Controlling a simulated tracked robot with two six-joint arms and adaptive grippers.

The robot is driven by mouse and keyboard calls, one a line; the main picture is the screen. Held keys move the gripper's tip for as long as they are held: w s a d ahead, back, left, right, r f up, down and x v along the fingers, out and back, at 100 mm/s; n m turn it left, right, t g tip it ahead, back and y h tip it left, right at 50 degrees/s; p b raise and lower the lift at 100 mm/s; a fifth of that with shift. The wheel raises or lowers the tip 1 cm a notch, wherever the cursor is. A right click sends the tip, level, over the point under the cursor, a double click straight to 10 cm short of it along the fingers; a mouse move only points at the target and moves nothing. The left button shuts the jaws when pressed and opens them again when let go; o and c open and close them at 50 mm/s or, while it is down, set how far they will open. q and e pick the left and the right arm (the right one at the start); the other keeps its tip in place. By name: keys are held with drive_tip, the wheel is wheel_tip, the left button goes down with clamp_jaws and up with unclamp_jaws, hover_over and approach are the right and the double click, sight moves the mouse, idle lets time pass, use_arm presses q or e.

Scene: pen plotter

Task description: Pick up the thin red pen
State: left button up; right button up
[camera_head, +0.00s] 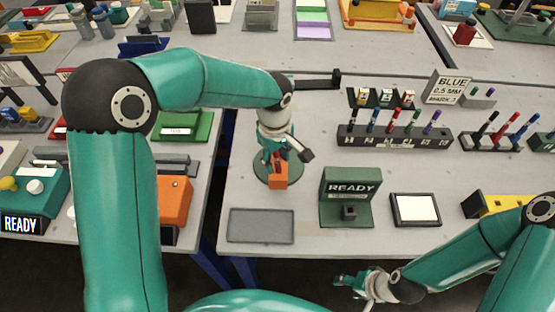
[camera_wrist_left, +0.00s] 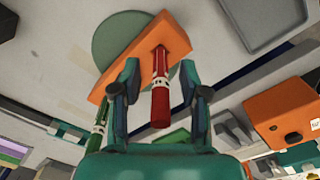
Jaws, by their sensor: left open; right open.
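A red pen (camera_wrist_left: 161,88) with a pale band stands in an orange block (camera_wrist_left: 122,62) on a green disc (camera_wrist_left: 112,32). In the head view the orange block (camera_head: 278,183) and green disc (camera_head: 291,172) show below my left gripper (camera_head: 277,160), which mostly hides this pen. My left gripper (camera_wrist_left: 158,75) is open, with one finger on each side of the red pen; whether either touches it I cannot tell. My right gripper (camera_head: 350,282) is open and empty off the front edge of the table.
A rack (camera_head: 390,140) of several coloured pens stands at the back, with another pen rack (camera_head: 490,143) to its right. A green READY stand (camera_head: 346,210), a grey tray (camera_head: 261,226) and a white pad (camera_head: 415,209) lie nearer the front edge.

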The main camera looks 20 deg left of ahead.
use_arm(q)
drive_tip(key=shift+f, duration=0.35)
clamp_jaws()
drive_tip(key=shift+r, duration=0.2)
